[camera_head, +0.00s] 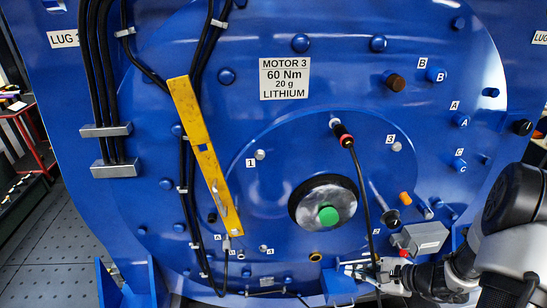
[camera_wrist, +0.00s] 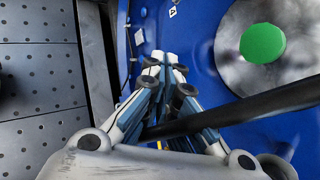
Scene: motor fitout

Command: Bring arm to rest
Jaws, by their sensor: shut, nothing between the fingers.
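My gripper (camera_head: 350,268) is at the lower right of the blue motor face (camera_head: 300,135), with my arm reaching in from the right edge. In the wrist view my gripper (camera_wrist: 166,64) has its fingertips together and holds nothing. A black cable (camera_head: 357,180) hangs from a red-ringed plug (camera_head: 346,140) and runs down past my gripper. In the wrist view a thick black cable (camera_wrist: 265,105) crosses close by the fingers. I cannot tell whether it touches them.
A blue block (camera_head: 338,288) sits just below my fingertips. A grey box (camera_head: 420,238) and an orange-capped peg (camera_head: 406,199) are above my wrist. A green-centred hub (camera_head: 329,215) and a yellow bar (camera_head: 200,145) are on the face. Perforated floor (camera_head: 60,250) is open at left.

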